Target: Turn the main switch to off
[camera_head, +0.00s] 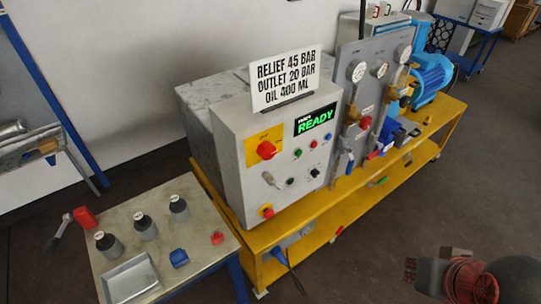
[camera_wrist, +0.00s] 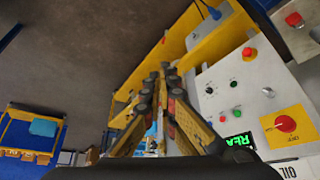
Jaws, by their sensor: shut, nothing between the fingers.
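The main switch is a red rotary knob (camera_head: 266,150) on a yellow plate, high on the left of the grey control box's (camera_head: 231,167) front. The knob also shows in the wrist view (camera_wrist: 286,123), at the right edge, where the picture is turned. Its exact position is too small to tell. My gripper (camera_wrist: 160,70) is shut and empty in the wrist view, apart from the panel and to the left of the switch there. In the head view part of my arm shows at the bottom right, well away from the switch.
A READY display (camera_head: 316,119), small buttons and a red emergency button (camera_head: 267,211) share the panel. A sign (camera_head: 286,77) stands on the box. Gauges and valves stand to the right on the yellow bench (camera_head: 315,218). A side table (camera_head: 205,228) holds bottles and a tray (camera_head: 130,279).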

